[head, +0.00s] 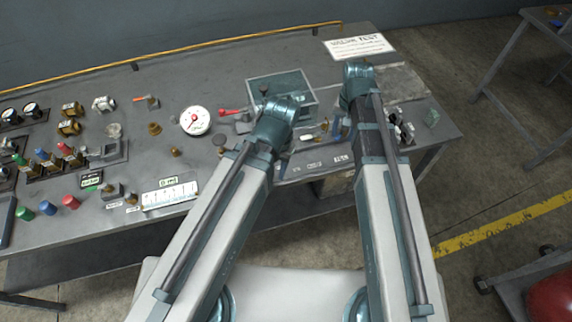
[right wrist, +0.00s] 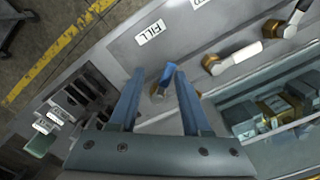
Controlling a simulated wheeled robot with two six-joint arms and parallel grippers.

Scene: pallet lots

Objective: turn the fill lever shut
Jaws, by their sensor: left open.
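The fill lever (right wrist: 157,76) is a short blue handle on a metal valve, just below the white FILL label (right wrist: 150,32) in the right wrist view. My right gripper (right wrist: 159,71) is open. In that view its two blue fingers stand on either side of the lever, with gaps visible; I cannot tell their depth relative to it. In the head view my right gripper (head: 341,128) is low beside the tank and mostly hides the lever. My left gripper (head: 284,150) is open in front of the panel, its fingers largely hidden by its own arm.
A glass-walled tank (head: 292,86) stands behind the grippers. A white-handled valve (right wrist: 238,55) sits beside the fill lever. Dark switches (right wrist: 78,103) lie on the other side. Gauges, knobs and a red-handled lever (head: 230,112) occupy the bench further left.

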